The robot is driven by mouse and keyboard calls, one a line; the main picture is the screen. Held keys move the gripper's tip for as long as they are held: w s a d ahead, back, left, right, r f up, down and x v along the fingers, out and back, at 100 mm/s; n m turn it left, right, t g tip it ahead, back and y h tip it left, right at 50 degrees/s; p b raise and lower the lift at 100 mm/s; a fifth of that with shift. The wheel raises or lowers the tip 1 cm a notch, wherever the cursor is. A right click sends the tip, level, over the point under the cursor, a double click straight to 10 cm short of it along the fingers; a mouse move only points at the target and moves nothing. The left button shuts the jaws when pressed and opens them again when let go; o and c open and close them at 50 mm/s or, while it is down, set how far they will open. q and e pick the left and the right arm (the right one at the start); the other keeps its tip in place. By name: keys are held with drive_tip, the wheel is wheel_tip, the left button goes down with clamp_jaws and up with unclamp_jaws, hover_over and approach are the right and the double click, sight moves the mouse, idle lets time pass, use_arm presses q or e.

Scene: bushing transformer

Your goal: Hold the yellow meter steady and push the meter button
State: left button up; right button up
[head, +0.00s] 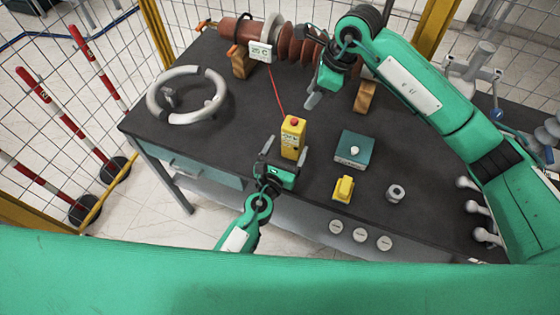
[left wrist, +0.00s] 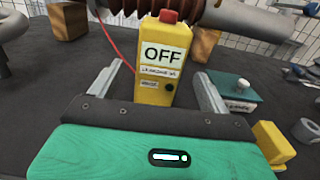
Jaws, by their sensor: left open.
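The yellow meter (head: 292,140) stands upright on the dark table, with a red button (head: 294,121) on top and a red cable leading back from it. In the left wrist view the meter (left wrist: 160,65) shows a label reading "OFF", and its red button (left wrist: 168,16) is at the top of the picture. My left gripper (head: 281,152) is open, just in front of the meter, with its two fingers spread toward either side of it. My right gripper (head: 316,98) is above the table behind and right of the meter, apart from it; its finger opening is unclear.
A brown ribbed bushing (head: 290,45) lies on wooden blocks at the back. A grey ring (head: 187,95) is at the left. A teal box (head: 354,150), a small yellow block (head: 343,189) and a metal bushing ring (head: 395,193) lie to the right of the meter.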

sight(295, 130)
use_arm(q)
drive_tip(key=x, duration=0.7)
drive_tip(key=shift+w+f, duration=0.1)
drive_tip(key=shift+w, duration=0.1)
drive_tip(key=c, duration=1.3)
use_arm(e)
drive_tip(key=shift+c, duration=0.5)
clamp_jaws()
